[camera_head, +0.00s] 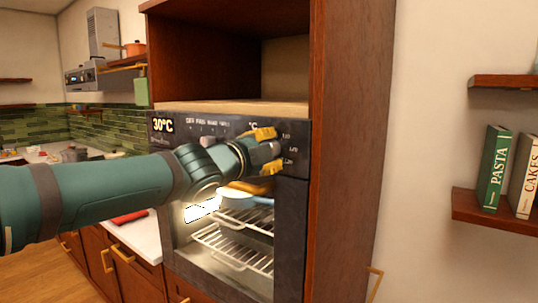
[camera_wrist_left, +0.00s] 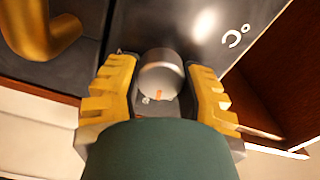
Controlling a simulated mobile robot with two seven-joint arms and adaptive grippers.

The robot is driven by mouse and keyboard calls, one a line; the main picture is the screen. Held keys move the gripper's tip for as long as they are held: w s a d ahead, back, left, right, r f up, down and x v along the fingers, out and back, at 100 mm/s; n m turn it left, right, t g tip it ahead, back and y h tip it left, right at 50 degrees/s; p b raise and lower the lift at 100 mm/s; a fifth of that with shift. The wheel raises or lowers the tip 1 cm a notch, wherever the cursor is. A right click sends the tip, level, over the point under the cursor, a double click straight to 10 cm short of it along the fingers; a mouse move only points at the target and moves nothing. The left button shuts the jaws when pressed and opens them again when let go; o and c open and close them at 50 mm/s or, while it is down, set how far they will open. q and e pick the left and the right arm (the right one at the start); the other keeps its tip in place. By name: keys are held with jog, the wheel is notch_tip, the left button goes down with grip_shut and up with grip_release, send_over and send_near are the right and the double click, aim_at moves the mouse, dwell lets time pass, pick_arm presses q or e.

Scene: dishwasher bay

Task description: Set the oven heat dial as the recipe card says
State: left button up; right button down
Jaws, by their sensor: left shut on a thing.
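The oven (camera_head: 296,215) stands in a wooden cabinet, with a dark control panel along its top. My left gripper (camera_head: 272,150) is at the right part of this panel and hides the dial in the head view. In the left wrist view, the round silver heat dial (camera_wrist_left: 160,72) with an orange mark sits between the two yellow fingers. The left gripper is shut on it. A °C marking (camera_wrist_left: 236,36) shows beside it on the panel. I see no recipe card that I can read. My right gripper is not in view.
A brass oven handle (camera_wrist_left: 45,30) is close to the left gripper in the wrist view. Wire racks (camera_head: 235,245) show through the lit oven window. Shelves with a PASTA book (camera_head: 494,168) and a CAKES book (camera_head: 526,175) hang at the right.

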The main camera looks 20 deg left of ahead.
pick_arm(q)
jog(key=m+b, duration=0.1)
jog(key=m, duration=0.3)
jog(key=shift+m, duration=0.4)
jog(key=m+b, duration=0.1)
jog(key=m, duration=0.3)
jog(key=shift+f+m, duration=0.1)
jog(key=shift+m, duration=0.2)
jog(key=m+b, duration=0.1)
jog(key=m, duration=0.3)
jog(key=shift+a, duration=0.1)
jog(key=m, duration=0.5)
jog(key=shift+b, duration=0.3)
jog(key=shift+m, duration=0.3)
jog(key=o, duration=1.2)
jog(key=shift+w+f, duration=0.1)
jog(key=shift+f, duration=0.05)
